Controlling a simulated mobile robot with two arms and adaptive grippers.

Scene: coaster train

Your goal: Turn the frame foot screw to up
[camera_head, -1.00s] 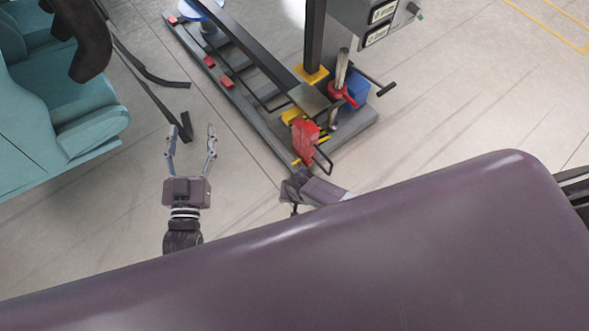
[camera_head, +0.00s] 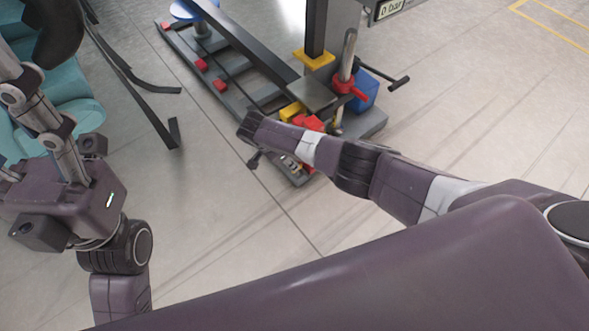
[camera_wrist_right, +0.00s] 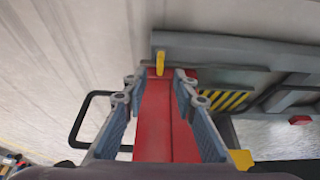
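The grey frame base (camera_head: 185,68) lies on the floor with a red block (camera_head: 314,122) at its near end, mostly hidden behind my right arm in the head view. The right wrist view shows this red block (camera_wrist_right: 160,125) up close, with a yellow tab (camera_wrist_right: 160,62) at its far end and a black loop handle (camera_wrist_right: 82,120) at its left. I cannot tell which part is the foot screw. My right gripper (camera_wrist_right: 160,78) is open, its fingers on either side of the red block. My left gripper (camera_head: 28,125) is open and empty at the left, its tips partly out of view.
A post with a red collar (camera_head: 345,84), a blue block (camera_head: 366,92) and a black T-handle (camera_head: 396,84) stand at the frame's right end. Teal seats (camera_head: 75,95) and dark curved strips (camera_head: 150,112) are at the left. The floor in front is clear.

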